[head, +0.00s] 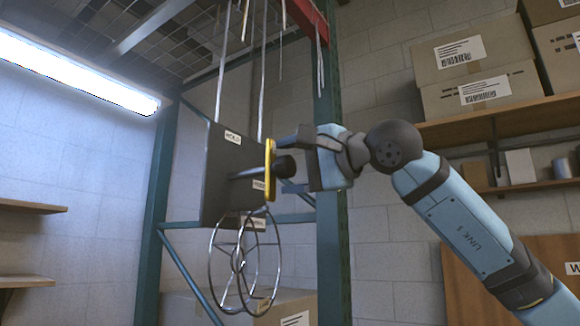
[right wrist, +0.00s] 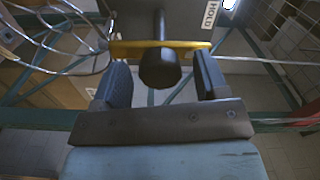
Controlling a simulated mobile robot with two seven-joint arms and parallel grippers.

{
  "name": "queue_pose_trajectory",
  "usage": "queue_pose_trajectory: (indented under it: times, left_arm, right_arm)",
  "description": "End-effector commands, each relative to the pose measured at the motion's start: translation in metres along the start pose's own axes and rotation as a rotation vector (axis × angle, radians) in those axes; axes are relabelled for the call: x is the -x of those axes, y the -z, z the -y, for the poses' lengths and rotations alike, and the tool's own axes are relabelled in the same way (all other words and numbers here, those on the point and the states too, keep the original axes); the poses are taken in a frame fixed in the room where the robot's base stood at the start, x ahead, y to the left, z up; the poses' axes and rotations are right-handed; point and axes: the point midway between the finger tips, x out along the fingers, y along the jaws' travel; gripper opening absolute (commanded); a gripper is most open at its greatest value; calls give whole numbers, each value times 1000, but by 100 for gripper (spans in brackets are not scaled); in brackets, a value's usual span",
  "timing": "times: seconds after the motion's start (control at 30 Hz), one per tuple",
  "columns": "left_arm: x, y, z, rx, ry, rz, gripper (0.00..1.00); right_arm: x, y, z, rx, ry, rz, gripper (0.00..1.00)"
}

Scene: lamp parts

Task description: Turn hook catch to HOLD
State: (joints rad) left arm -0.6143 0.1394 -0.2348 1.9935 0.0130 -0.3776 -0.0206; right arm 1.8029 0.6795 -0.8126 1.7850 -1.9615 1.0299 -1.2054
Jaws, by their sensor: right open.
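The hook catch is a yellow bar (head: 269,165) with a black knob (head: 286,167), mounted on a dark box (head: 218,180). The bar stands upright in the head view. A HOLD label (head: 233,136) is on the box's upper part; a lower label (head: 259,185) is too small to read surely. In the right wrist view the knob (right wrist: 159,68) sits between the fingers of my right gripper (right wrist: 162,84), with the yellow bar (right wrist: 195,44) just beyond. The fingers are open, with gaps visible on both sides of the knob. My left gripper is not in view.
A wire wheel (head: 243,262) hangs below the box. Teal posts (head: 333,230) stand behind it, and thin rods (head: 262,80) rise above. Cardboard boxes (head: 478,62) sit on shelves at right. A bright light strip (head: 75,72) is at upper left.

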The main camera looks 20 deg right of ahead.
Motion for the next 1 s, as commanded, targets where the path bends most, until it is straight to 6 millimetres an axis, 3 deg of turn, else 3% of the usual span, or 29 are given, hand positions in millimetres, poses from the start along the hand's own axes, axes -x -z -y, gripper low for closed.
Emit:
queue_pose_trajectory:
  times: [0.37,0.6,0.8,1.0]
  left_arm:
    - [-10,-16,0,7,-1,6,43]
    - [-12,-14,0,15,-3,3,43]
    - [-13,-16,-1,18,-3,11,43]
    - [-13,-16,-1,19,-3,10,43]
  right_arm:
    - [78,0,-2,2,3,-4,67]
    - [120,0,-1,2,2,-2,67]
    - [133,0,0,1,0,-1,67]
    - [133,-1,0,1,0,0,67]
